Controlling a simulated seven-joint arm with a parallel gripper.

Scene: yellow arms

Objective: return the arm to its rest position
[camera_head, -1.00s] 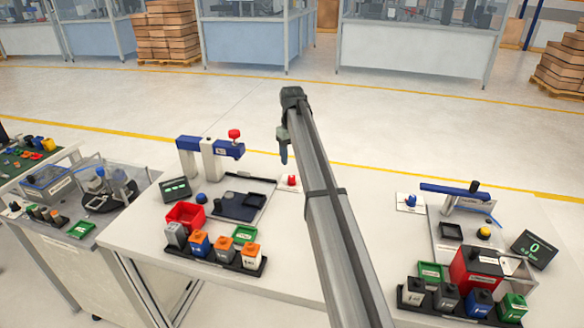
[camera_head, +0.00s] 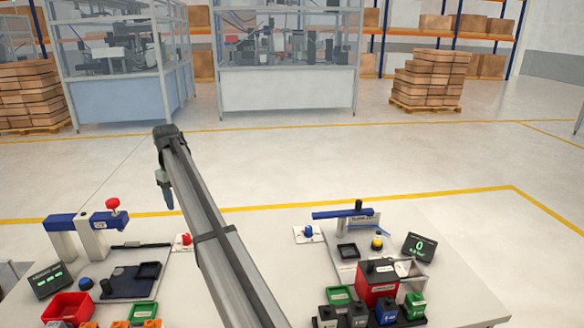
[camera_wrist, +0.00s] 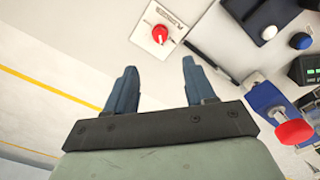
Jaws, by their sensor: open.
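My gripper (camera_head: 165,190) hangs at the end of my raised grey arm in the head view, above the back edge of the white table (camera_head: 285,265). In the wrist view my gripper (camera_wrist: 160,88) shows two blue fingers set wide apart with nothing between them. Beyond the fingertips is a red button on a white plate (camera_wrist: 160,33); it also shows in the head view (camera_head: 183,240). My gripper touches nothing that I can see.
Left of my arm stand a blue and white press (camera_head: 88,230), a dark tray (camera_head: 132,281) and a red bin (camera_head: 68,308). On the right are a blue-armed station (camera_head: 345,214), a display (camera_head: 418,247) and a red box (camera_head: 378,282).

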